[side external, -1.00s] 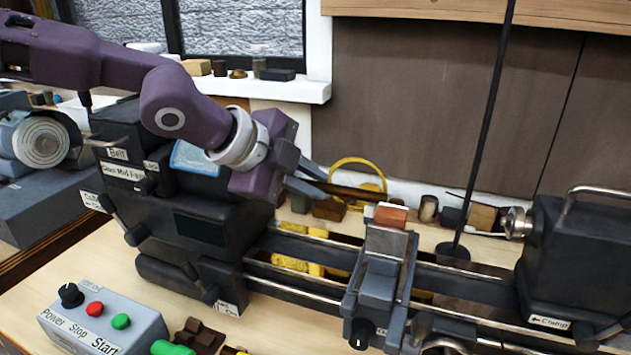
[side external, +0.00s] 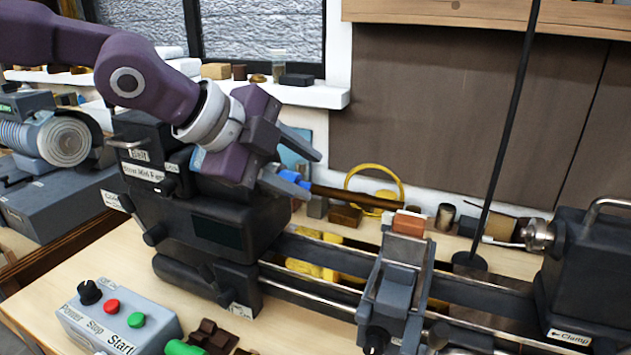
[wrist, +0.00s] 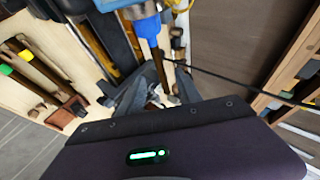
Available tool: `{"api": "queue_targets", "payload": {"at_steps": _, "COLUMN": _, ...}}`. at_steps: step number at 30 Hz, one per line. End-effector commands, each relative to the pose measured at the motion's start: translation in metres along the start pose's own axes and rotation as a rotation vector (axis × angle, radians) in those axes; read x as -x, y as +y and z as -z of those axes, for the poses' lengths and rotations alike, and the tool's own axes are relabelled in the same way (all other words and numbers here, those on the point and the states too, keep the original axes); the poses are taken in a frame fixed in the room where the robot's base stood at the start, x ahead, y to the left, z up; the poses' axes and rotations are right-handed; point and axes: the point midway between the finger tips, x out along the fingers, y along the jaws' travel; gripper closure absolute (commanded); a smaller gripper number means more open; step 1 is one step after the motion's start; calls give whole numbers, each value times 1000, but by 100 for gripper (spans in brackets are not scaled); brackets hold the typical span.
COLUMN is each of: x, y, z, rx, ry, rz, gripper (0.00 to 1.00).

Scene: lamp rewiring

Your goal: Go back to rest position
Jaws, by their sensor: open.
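My gripper (side external: 315,174) is open, its two grey fingers spread wide apart, with nothing held between them. In the side view it is beside the dark lathe headstock (side external: 222,232), close to a blue piece (side external: 290,178) at the end of a thin brown rod (side external: 350,196). The rod runs right, towards the tool rest. In the wrist view the grey fingers (wrist: 167,74) show below the blue piece (wrist: 148,27). Whether a finger touches the rod cannot be told.
The tool rest (side external: 396,262) with an orange-brown block (side external: 408,223) stands on the lathe bed. The tailstock (side external: 590,268) is at right. A thin black pole (side external: 505,125) rises behind the bed. A control box (side external: 118,322) sits front left.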

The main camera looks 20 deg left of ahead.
Motion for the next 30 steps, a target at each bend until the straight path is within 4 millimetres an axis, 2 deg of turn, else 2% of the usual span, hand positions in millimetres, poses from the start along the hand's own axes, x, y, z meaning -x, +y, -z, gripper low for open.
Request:
{"api": "queue_targets", "payload": {"at_steps": 6, "x": 6, "y": 2, "z": -1, "rx": 2, "ry": -9, "rz": -4, "gripper": 59}}
{"api": "queue_targets", "payload": {"at_steps": 8, "x": 12, "y": 13, "z": -8, "rx": 32, "ry": -57, "rz": -20, "gripper": 59}}
{"api": "queue_targets", "payload": {"at_steps": 9, "x": 22, "y": 26, "z": -19, "rx": 78, "ry": -120, "rz": -36, "gripper": 59}}
{"api": "queue_targets", "payload": {"at_steps": 11, "x": 48, "y": 52, "z": -45, "rx": 205, "ry": -255, "rz": -47, "gripper": 59}}
{"api": "queue_targets", "payload": {"at_steps": 12, "x": 73, "y": 73, "z": -66, "rx": 333, "ry": -354, "rz": -41, "gripper": 59}}
{"api": "queue_targets", "payload": {"at_steps": 14, "x": 114, "y": 103, "z": -92, "rx": 556, "ry": -475, "rz": -8, "gripper": 59}}
{"api": "queue_targets", "payload": {"at_steps": 15, "x": 141, "y": 125, "z": -106, "rx": 719, "ry": -531, "rz": 19, "gripper": 59}}
{"api": "queue_targets", "payload": {"at_steps": 18, "x": 193, "y": 180, "z": -123, "rx": 1116, "ry": -589, "rz": 74, "gripper": 59}}
{"api": "queue_targets", "payload": {"at_steps": 20, "x": 211, "y": 208, "z": -125, "rx": 1310, "ry": -585, "rz": 83, "gripper": 59}}
{"api": "queue_targets", "payload": {"at_steps": 21, "x": 219, "y": 223, "z": -124, "rx": 1412, "ry": -575, "rz": 82, "gripper": 59}}
{"api": "queue_targets", "payload": {"at_steps": 24, "x": 228, "y": 244, "z": -121, "rx": 1565, "ry": -554, "rz": 68, "gripper": 59}}
{"api": "queue_targets", "payload": {"at_steps": 30, "x": 229, "y": 249, "z": -121, "rx": 1602, "ry": -550, "rz": 63, "gripper": 59}}
